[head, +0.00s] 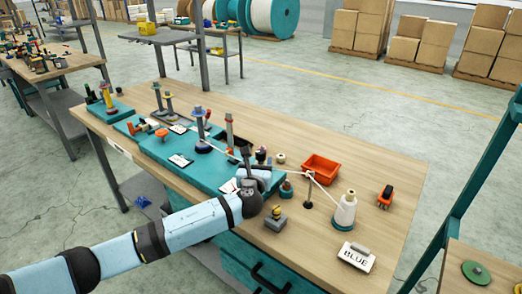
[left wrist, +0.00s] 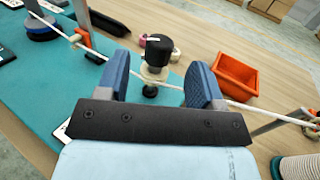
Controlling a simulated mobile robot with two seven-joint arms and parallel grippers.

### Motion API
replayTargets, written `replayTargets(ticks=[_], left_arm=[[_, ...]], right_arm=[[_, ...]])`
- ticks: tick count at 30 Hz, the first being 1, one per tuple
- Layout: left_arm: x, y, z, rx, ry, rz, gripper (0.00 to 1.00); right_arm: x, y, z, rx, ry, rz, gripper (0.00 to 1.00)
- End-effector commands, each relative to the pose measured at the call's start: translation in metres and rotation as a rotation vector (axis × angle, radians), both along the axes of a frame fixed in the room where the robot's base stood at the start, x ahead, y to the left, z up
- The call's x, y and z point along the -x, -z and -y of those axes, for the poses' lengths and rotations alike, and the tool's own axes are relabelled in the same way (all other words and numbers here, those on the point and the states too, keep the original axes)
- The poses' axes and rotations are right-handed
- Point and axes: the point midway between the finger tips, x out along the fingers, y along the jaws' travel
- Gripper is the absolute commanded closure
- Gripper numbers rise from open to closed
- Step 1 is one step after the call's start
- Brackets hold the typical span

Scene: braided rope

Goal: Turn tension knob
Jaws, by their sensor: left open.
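The tension knob (left wrist: 159,47) is a black cap with a white mark, standing on a pale metal stem above the teal board. It shows upright in the left wrist view. My left gripper (left wrist: 160,78) is open, with one blue-padded finger on each side of the knob's post. The knob looks a little beyond the fingertips, and I cannot tell whether they touch it. In the head view my left gripper (head: 254,168) is over the near-right end of the teal board (head: 208,172) and partly hides the knob area. My right gripper is not in view.
A white rope (head: 228,152) runs across the board, past the knob, towards a white thread cone (head: 345,210). An orange bin (head: 321,169) stands right of the gripper.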

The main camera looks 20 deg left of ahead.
Motion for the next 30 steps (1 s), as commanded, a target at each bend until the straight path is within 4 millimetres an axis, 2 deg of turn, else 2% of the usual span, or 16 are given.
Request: replayTargets(ticks=[3,10,15,23,24,26,30], left_arm=[[-0.026,0.000,-0.004,-0.001,-0.001,0.000,0.39],[-0.061,0.001,-0.009,0.001,0.000,-0.001,0.39],[-0.071,0.001,-0.011,0.002,0.001,-0.002,0.39],[-0.073,0.001,-0.012,0.002,0.001,-0.002,0.39],[-0.073,0.001,-0.012,0.002,0.001,-0.002,0.41],[-0.073,0.001,-0.012,0.002,0.001,-0.002,0.55],[-0.073,0.001,-0.012,0.002,0.001,-0.002,0.87]], right_arm=[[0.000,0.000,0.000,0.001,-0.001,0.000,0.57],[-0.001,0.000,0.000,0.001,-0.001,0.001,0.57],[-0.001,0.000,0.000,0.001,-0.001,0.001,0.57],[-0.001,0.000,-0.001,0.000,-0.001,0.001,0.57],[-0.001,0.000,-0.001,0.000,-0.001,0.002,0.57],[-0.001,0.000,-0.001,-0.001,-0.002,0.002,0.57],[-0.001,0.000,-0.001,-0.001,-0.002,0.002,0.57]])
